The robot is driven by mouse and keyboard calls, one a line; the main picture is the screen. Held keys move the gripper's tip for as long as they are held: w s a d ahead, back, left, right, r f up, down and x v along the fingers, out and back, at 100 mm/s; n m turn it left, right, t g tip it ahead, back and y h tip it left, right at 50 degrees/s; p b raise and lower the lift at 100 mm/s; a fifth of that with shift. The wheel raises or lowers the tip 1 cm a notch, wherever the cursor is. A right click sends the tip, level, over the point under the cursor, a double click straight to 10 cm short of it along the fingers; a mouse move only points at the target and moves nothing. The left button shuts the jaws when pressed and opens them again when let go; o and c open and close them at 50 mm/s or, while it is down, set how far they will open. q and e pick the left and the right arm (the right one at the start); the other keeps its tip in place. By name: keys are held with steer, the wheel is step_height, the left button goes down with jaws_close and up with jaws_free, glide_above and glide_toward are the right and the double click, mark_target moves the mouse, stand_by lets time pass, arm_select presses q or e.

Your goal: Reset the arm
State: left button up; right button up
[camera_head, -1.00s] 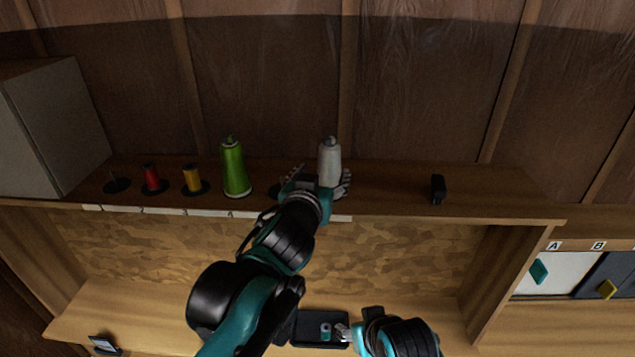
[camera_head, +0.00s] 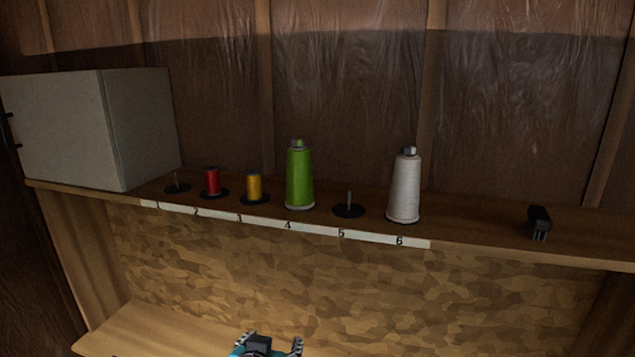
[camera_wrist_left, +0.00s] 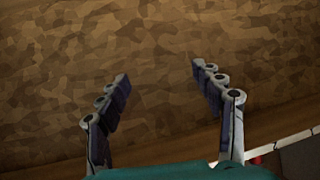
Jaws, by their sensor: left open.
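My left gripper (camera_head: 268,342) shows at the bottom edge of the head view, in front of and below the shelf, with its fingers apart. In the left wrist view my left gripper (camera_wrist_left: 160,85) is open and empty, with the mottled brown panel (camera_wrist_left: 150,40) behind it. The arm behind it is cut off by the head view's lower edge. My right gripper is not in view.
The shelf (camera_head: 470,236) carries a red spool (camera_head: 212,182), a yellow spool (camera_head: 254,188), a green cone (camera_head: 299,178), a white cone (camera_head: 404,188), empty pegs at 1 and 5 (camera_head: 348,209), a black object (camera_head: 540,222) and a grey cabinet (camera_head: 140,130).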

arm_select(q)
steer(key=s+a+f+g+b, duration=0.1)
steer(key=s+a+f+b, duration=0.2)
steer(key=f, duration=0.7)
steer(key=s+a+f+n+g+b, duration=0.1)
steer(key=s+f+b, duration=0.4)
steer(key=f, duration=0.6)
steer(key=s+a+f+g+b, duration=0.2)
steer(key=s+a+f+b, duration=0.2)
steer(key=f+b, duration=0.3)
step_height(320, 180, down, 4)
steer(key=shift+a+r+n+g+y+b, duration=0.1)
steer(key=shift+a+n+g+y+b, duration=0.25)
steer(key=shift+a, duration=0.45)
